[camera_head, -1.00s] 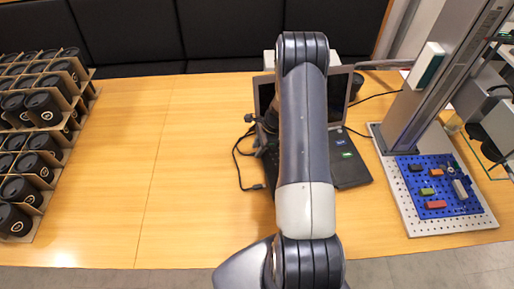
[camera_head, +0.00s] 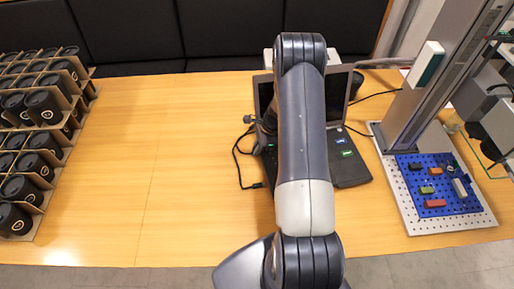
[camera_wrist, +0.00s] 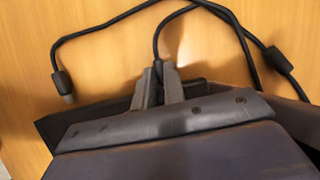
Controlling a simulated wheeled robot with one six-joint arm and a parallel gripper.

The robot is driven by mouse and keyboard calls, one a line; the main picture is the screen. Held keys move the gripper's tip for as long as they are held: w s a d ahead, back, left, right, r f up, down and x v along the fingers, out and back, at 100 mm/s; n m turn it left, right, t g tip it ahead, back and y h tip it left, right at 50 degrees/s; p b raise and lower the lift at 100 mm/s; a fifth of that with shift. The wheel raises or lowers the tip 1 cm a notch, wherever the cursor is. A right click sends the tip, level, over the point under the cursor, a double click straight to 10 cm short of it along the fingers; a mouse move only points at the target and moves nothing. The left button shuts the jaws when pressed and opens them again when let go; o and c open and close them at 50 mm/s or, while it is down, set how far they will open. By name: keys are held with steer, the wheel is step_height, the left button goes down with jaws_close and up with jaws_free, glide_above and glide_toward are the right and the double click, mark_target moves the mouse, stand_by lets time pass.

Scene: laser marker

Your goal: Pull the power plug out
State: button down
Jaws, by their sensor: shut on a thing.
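The black power plug (camera_wrist: 158,70) is between the two fingertips of my gripper (camera_wrist: 159,76) in the wrist view, with its cable running up and away from it. My gripper is shut on the plug, and the fingers hide most of it. The laptop (camera_head: 349,170) stands open on the table in the head view, partly hidden behind my arm. Its dark edge (camera_wrist: 50,127) shows beneath the gripper in the wrist view. I cannot tell whether the plug is still seated in the laptop's side.
The black cable (camera_head: 236,160) loops on the table left of the laptop. Dark cable pieces (camera_wrist: 62,84) and (camera_wrist: 277,60) lie nearby. A rack of black cups (camera_head: 40,105) stands far left; a machine with a blue pegboard (camera_head: 408,186) stands right. The left-middle table is clear.

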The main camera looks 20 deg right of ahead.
steer(key=shift+a, duration=0.1)
steer(key=shift+w+a+b, duration=0.15)
steer(key=shift+a+b, duration=0.2)
steer(key=shift+a, duration=0.25)
steer(key=shift+w+a+b, duration=0.15)
steer(key=shift+a+b, duration=0.2)
steer(key=shift+a, duration=0.25)
steer(key=c, duration=1.5)
jaws_free()
steer(key=shift+o, duration=0.2)
steer(key=w+b+v, duration=0.1)
steer(key=v, duration=0.9)
steer(key=shift+s+d+r, duration=0.2)
steer(key=shift+s+r, duration=0.15)
steer(key=shift+s, duration=0.15)
